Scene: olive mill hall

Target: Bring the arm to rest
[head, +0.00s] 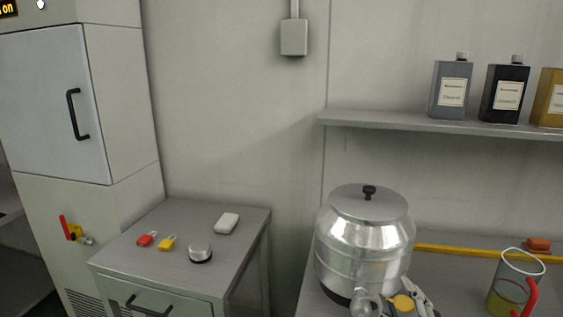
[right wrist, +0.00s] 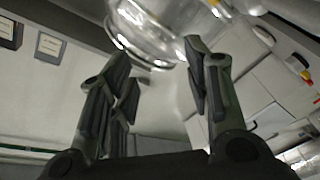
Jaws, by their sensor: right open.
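My right gripper (right wrist: 154,50) is open, its two dark fingers apart with nothing held between them in the right wrist view. A shiny metal vessel (right wrist: 150,22) shows just beyond the fingertips; I cannot tell whether they touch it. In the head view part of the right gripper (head: 421,298) shows at the bottom edge, low beside the front of the lidded metal vessel (head: 362,240). A tap (head: 368,304) and a yellow part show there too. My left gripper is not in view.
A small cabinet (head: 190,270) holds a red padlock (head: 146,239), a yellow padlock (head: 167,243), a round metal piece (head: 200,253) and a white block (head: 227,223). A glass jug (head: 512,285) stands right of the vessel. A shelf (head: 400,121) with cans hangs above.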

